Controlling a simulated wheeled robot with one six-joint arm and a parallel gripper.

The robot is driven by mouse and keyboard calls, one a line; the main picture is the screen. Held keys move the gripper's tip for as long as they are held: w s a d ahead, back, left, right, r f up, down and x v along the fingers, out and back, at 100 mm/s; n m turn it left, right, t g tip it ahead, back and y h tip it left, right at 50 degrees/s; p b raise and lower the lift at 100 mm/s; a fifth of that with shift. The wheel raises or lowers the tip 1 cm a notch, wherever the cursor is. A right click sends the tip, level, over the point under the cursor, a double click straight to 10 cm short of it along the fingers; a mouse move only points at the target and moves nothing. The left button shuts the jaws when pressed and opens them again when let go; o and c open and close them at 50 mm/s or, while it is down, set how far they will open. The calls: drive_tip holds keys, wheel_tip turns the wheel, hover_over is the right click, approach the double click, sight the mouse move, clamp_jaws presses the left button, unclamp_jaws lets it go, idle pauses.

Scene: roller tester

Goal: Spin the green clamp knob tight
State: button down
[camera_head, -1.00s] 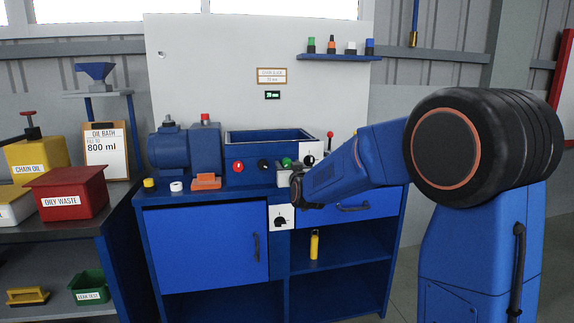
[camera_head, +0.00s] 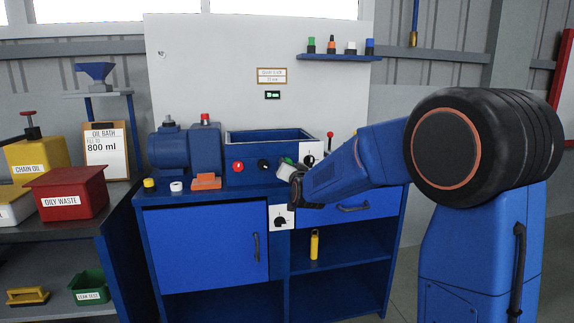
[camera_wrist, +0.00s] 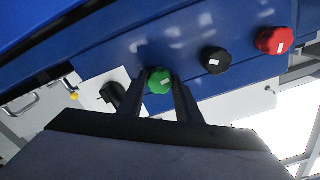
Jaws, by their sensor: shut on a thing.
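In the head view my gripper (camera_head: 288,168) reaches the front of the blue machine from the right and hides most of the green knob.
A black knob (camera_wrist: 215,60) and a red knob (camera_wrist: 275,40) stand in the same row as the green one. A black switch on a white plate (camera_head: 282,217) is below. A red-tipped lever (camera_head: 330,136) rises behind my gripper.

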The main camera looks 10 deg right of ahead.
drive_tip(key=shift+m, duration=1.1)
drive_tip(key=m, duration=0.8)
drive_tip(key=shift+m, duration=0.5)
drive_tip(key=m, duration=0.5)
drive_tip(key=shift+m, duration=1)
